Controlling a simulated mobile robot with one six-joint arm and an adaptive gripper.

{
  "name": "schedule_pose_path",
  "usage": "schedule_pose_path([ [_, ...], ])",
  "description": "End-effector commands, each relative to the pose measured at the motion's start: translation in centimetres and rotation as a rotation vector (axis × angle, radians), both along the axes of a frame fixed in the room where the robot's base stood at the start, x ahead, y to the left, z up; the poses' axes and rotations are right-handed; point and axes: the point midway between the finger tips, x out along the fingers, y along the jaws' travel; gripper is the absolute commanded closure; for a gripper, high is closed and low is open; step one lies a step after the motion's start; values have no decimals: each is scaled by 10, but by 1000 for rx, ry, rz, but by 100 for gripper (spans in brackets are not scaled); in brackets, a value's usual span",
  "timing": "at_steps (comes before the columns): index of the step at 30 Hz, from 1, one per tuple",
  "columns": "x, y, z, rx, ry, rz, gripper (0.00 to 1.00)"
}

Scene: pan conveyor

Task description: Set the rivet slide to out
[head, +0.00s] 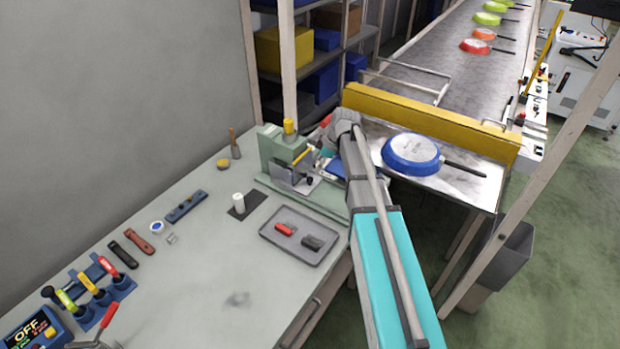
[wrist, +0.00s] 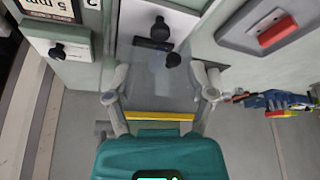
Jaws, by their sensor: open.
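A green bench machine (head: 276,150) with a yellow cap stands at the bench's far end, and a clear guard and metal plate show at its front. I cannot tell for sure which part is the rivet slide. In the wrist view, a white block with a black knob (wrist: 160,31) lies ahead of the fingers, with a second black knob (wrist: 173,60) just below it. My gripper (wrist: 160,92) is open, its two fingers apart with nothing seen held between them. In the head view my arm hides most of it beside the machine.
A grey tray (head: 270,238) holds red and dark pieces. A blue pan (head: 411,152) lies at the conveyor end. Handled tools and an OFF panel (head: 35,330) sit at left.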

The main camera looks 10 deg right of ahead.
Motion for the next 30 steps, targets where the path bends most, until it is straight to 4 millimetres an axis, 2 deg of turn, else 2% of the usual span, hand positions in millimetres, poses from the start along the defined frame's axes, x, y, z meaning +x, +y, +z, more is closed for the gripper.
schedule_pose_path([
  [21, 8, 19, -53, 0, 0, 1, 30],
  [30, 10, 25, -65, 0, 0, 0, 30],
])
